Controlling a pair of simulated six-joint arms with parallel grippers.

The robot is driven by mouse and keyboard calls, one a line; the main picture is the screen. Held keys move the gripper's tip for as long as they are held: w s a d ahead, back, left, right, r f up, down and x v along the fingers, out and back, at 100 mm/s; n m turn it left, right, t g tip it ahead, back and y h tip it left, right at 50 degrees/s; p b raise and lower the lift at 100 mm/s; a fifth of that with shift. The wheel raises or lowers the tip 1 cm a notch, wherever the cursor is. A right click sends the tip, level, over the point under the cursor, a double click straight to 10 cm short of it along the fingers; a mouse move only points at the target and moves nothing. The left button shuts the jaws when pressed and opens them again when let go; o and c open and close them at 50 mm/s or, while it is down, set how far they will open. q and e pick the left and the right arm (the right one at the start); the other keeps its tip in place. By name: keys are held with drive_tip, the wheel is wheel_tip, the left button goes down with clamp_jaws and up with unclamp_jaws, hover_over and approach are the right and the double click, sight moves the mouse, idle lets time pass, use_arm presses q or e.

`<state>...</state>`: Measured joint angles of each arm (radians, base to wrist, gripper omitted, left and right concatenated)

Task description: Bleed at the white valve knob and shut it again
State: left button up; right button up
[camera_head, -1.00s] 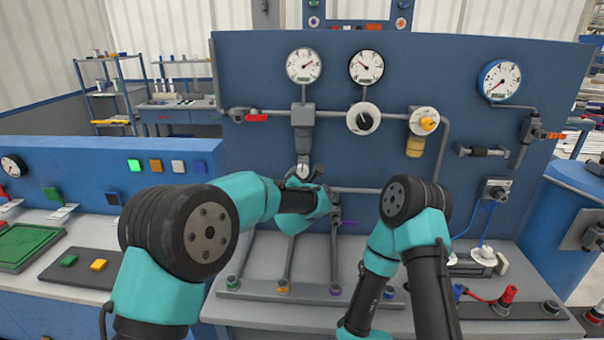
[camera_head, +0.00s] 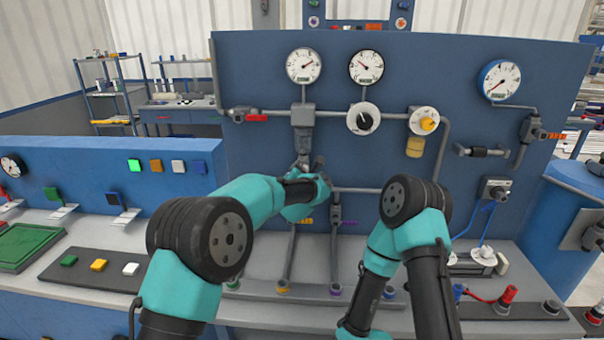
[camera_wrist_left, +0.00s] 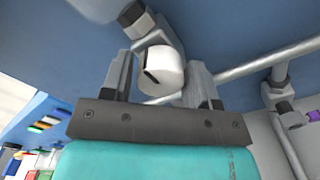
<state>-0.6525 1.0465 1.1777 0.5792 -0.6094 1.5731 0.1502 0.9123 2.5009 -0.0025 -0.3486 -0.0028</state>
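The white valve knob (camera_wrist_left: 161,69) shows in the left wrist view as a short white cylinder with a black mark on its face. It sits between the two grey fingers of my left gripper (camera_wrist_left: 160,82). A gap shows at the left finger; the right finger is very close, and I cannot tell if it touches. In the head view my left gripper (camera_head: 313,170) is at the panel below the left gauge and mostly hides the knob. My right arm is folded in the front right, and its fingers do not show.
Two gauges (camera_head: 303,65) and a white dial with a black pointer (camera_head: 363,118) are above. A horizontal pipe (camera_head: 360,190) runs right of my left gripper. A yellow knob (camera_head: 429,123) is further right.

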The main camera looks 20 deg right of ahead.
use_arm(q)
drive_tip(key=c, duration=0.6)
drive_tip(key=shift+m, duration=0.5)
drive_tip(key=m, duration=0.3)
drive_tip(key=shift+m, duration=0.3)
drive_tip(key=m, duration=1.3)
drive_tip(key=shift+m, duration=0.3)
